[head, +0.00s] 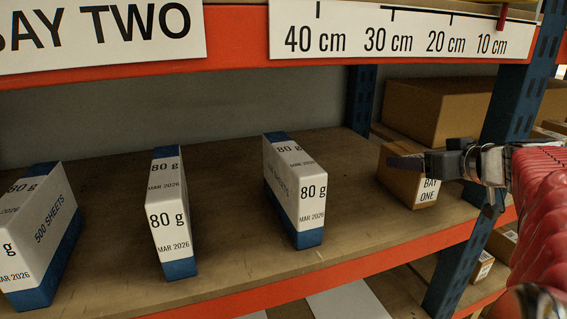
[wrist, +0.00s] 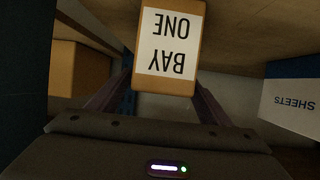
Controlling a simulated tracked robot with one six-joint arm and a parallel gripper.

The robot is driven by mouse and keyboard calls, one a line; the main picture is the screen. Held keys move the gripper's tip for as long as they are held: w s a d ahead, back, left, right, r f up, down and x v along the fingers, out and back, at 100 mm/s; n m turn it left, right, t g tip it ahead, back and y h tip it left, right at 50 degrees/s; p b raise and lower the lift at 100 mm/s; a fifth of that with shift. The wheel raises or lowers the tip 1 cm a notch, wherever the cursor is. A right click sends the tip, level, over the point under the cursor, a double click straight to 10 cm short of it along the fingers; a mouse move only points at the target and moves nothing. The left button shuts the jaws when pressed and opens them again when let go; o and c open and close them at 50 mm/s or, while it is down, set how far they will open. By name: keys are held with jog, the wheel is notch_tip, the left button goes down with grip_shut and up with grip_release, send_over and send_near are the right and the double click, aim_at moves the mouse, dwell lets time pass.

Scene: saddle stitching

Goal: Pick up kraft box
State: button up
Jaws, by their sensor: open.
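The kraft box (head: 393,187) is a small brown carton with a white BAY ONE label on its front. It stands on the wooden shelf at the right, near the blue post. My gripper (head: 408,162) reaches in from the right, and its dark finger overlaps the box's upper part in the head view. In the wrist view the kraft box (wrist: 168,84) shows upside down at the top centre. My gripper (wrist: 163,92) is open there, with one finger on each side of the box. Its fingertips are partly hidden by the box, and I cannot tell whether they touch it.
Several white-and-blue paper packs, one of them here (head: 296,190), stand left of the box on the shelf (head: 225,245). A blue post (head: 515,100) stands close to my arm. A large brown carton (head: 430,110) sits behind. The shelf above limits height.

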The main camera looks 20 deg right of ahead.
jog(key=shift+x, duration=1.1)
jog(key=c, duration=1.6)
jog(key=shift+r, duration=0.15)
notch_tip(320, 180, up, 10)
jog(key=shift+f, duration=0.1)
